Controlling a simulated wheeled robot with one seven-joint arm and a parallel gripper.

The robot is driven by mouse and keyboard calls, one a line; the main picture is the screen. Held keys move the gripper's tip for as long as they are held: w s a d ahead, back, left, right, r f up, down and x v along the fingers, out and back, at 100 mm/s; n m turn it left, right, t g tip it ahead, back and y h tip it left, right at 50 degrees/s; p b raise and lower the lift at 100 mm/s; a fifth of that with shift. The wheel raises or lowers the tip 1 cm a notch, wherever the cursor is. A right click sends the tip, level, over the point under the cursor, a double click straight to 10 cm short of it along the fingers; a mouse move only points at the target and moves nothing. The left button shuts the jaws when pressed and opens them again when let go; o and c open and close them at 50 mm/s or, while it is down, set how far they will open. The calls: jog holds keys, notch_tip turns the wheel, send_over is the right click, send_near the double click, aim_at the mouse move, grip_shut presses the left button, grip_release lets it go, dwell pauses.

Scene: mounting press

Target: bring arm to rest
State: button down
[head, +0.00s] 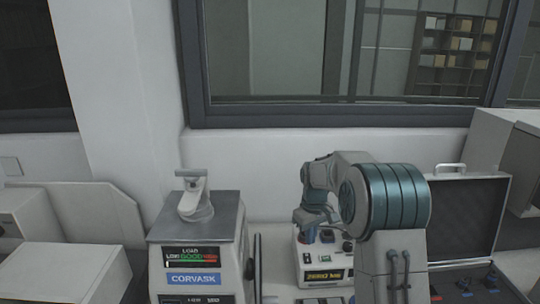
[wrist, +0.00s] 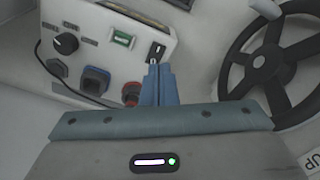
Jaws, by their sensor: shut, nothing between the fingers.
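In the wrist view my gripper (wrist: 160,84) points away from me with its two blue fingers pressed together and nothing between them. The fingertips are in front of a white control box (wrist: 110,20), close to its black switch; I cannot tell whether they touch it.
A grey press labelled CORVASK (head: 195,279) stands left of my arm. A black handwheel (wrist: 265,62) is right of the fingers in the wrist view. An open case (head: 468,215) stands at the right. White boxes (head: 60,275) fill the left.

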jog(key=s+r+m+t, duration=0.1)
jog(key=s+r+m, duration=0.1)
jog(key=s+r, duration=0.65)
jog(key=s+m+t+b, duration=0.1)
jog(key=s+m+t, duration=0.1)
jog(key=s, duration=2.3)
jog(key=shift+d+m+t+b, duration=0.3)
jog(key=shift+d+m+b, duration=0.05)
jog(key=shift+m, duration=0.55)
